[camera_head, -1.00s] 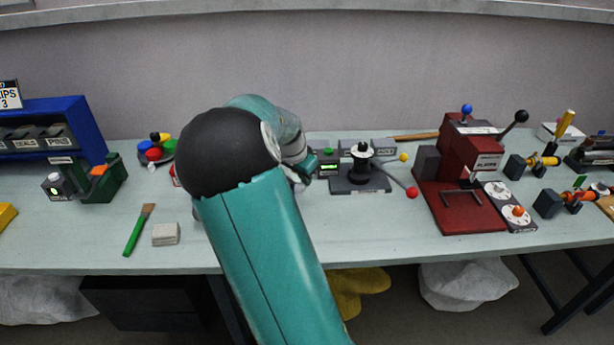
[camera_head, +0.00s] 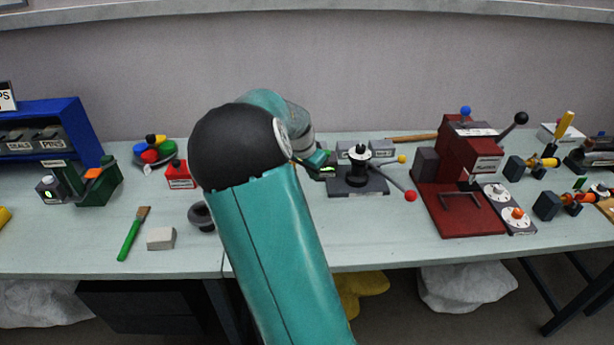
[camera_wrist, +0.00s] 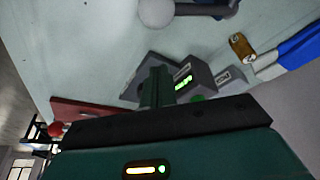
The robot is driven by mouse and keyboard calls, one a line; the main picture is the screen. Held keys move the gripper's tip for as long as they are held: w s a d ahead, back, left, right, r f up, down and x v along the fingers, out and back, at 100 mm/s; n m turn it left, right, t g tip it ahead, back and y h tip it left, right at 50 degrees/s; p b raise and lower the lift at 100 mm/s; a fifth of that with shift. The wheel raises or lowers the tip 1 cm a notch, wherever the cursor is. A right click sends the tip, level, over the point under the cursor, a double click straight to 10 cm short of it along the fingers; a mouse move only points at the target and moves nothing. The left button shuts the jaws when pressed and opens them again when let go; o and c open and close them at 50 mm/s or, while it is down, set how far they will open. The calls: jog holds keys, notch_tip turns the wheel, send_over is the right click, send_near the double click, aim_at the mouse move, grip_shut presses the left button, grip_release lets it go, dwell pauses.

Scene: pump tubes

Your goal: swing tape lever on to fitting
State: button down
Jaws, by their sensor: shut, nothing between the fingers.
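In the head view, a dark station (camera_head: 377,187) stands mid-bench. It carries a black upright fitting (camera_head: 358,170) with a pale ring near its top. Two levers reach right from it, a short one with a yellow ball (camera_head: 402,159) and a longer one with a red ball (camera_head: 410,196). Which one is the tape lever I cannot tell. My gripper (camera_head: 327,173) is shut and empty at the station's left side, and whether it touches anything is unclear. In the wrist view its teal fingers (camera_wrist: 156,88) show together before a grey box with a green display (camera_wrist: 183,82).
A red press (camera_head: 465,185) stands right of the station, with white dials (camera_head: 506,205) beside it. A dark round piece (camera_head: 202,217), a pale block (camera_head: 161,239) and a green-handled brush (camera_head: 133,236) lie left of my arm. The bench front below the station is clear.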

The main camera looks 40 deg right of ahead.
jog(key=v, duration=1)
jog(key=shift+w, duration=0.3)
